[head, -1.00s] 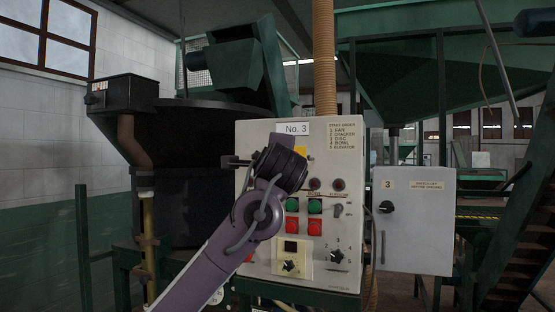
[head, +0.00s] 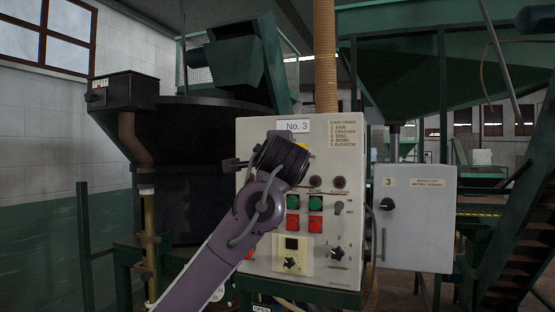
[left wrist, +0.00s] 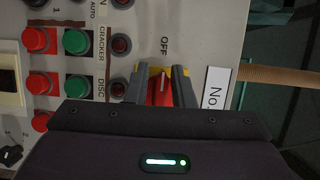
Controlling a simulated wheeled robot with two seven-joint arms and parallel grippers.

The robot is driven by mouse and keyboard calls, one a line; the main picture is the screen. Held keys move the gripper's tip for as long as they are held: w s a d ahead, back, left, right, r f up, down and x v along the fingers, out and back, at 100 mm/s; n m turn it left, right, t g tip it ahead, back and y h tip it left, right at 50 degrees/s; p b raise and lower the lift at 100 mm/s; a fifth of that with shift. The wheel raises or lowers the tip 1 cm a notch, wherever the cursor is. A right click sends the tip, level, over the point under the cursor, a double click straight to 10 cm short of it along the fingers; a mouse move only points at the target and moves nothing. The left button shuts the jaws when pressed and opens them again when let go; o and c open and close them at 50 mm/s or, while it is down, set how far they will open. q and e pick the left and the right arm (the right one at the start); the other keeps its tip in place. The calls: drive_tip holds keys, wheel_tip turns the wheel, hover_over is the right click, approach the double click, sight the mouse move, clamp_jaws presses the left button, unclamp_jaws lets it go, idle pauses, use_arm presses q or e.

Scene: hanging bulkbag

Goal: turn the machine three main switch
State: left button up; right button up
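The machine three main switch has a red handle (left wrist: 164,88) on a yellow plate, with the word OFF beside it in the left wrist view. In the head view my wrist hides the handle, and only a bit of yellow plate (head: 303,147) shows. My left gripper (left wrist: 161,74) is at the switch, one finger on each side of the red handle. The fingers look apart, with a little yellow showing between them and the handle; contact is not clear. The switch sits on the grey panel (head: 262,128) labelled No. 3. My right gripper is not in view.
Green and red push buttons (head: 315,203) and dark lamps sit beside the switch on the panel. A grey box (head: 425,235) marked 3 with a black knob stands at right. A ribbed hose (head: 324,60) rises behind the panel. A dark hopper (head: 200,130) is at left.

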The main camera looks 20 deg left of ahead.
use_arm(q)
drive_tip(key=shift+o, duration=0.9)
drive_tip(key=b+v, duration=0.3)
drive_tip(key=v, duration=0.4)
drive_tip(key=shift+s, duration=0.35)
drive_tip(key=shift+d, duration=0.15)
